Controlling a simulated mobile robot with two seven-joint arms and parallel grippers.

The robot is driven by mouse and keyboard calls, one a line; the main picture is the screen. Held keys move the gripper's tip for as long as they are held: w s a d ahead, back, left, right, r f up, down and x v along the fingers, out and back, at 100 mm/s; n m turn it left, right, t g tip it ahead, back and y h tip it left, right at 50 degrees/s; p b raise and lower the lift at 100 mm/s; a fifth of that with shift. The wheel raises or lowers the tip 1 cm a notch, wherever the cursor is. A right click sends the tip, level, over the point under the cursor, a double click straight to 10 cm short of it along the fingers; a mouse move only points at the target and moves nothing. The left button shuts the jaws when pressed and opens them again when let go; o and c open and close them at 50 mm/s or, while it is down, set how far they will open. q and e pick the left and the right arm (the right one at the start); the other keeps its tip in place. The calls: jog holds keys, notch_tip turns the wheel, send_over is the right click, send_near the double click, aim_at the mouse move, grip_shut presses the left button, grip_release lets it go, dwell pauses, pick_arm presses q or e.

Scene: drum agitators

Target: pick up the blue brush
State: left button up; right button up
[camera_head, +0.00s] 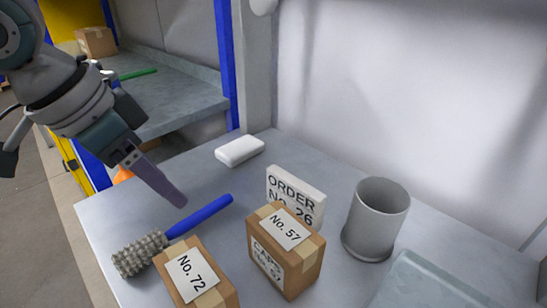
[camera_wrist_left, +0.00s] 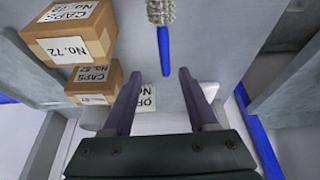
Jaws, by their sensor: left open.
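The blue brush (camera_head: 201,215) lies on the grey table, its blue handle pointing to the upper right and its grey bristly head at the lower left in the head view. In the left wrist view the brush (camera_wrist_left: 164,50) has its head at the top and its handle end just beyond the fingers. My left gripper (camera_head: 178,198) is above the table near the handle, apart from it. In the left wrist view the left gripper (camera_wrist_left: 160,75) is open and empty, with the handle end roughly between its fingertips' directions. My right gripper is not in view.
Box No. 72 (camera_head: 197,278) stands close to the brush head. Box No. 57 (camera_head: 287,250), an order sign (camera_head: 295,196) and a grey cup (camera_head: 377,218) stand further right. A white block (camera_head: 240,151) lies at the back. A blue post (camera_head: 224,45) rises behind.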

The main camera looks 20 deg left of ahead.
aim_at(195, 214)
pick_arm(q)
jog(key=shift+w+f, duration=0.25)
jog(key=shift+f, duration=0.2)
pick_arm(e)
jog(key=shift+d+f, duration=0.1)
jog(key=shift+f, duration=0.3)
pick_arm(q)
jog(key=x, duration=0.3)
jog(key=shift+w+a+f+b, duration=0.15)
jog(key=shift+a+f+b, duration=0.15)
jog(key=shift+f, duration=0.1)
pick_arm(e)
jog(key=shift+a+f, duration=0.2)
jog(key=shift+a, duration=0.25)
pick_arm(q)
jog(key=b+x, duration=0.1)
jog(key=x, duration=0.4)
jog(key=shift+f, duration=0.1)
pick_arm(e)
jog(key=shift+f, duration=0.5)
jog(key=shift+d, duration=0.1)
pick_arm(q)
jog(key=shift+c, duration=0.4)
grip_shut()
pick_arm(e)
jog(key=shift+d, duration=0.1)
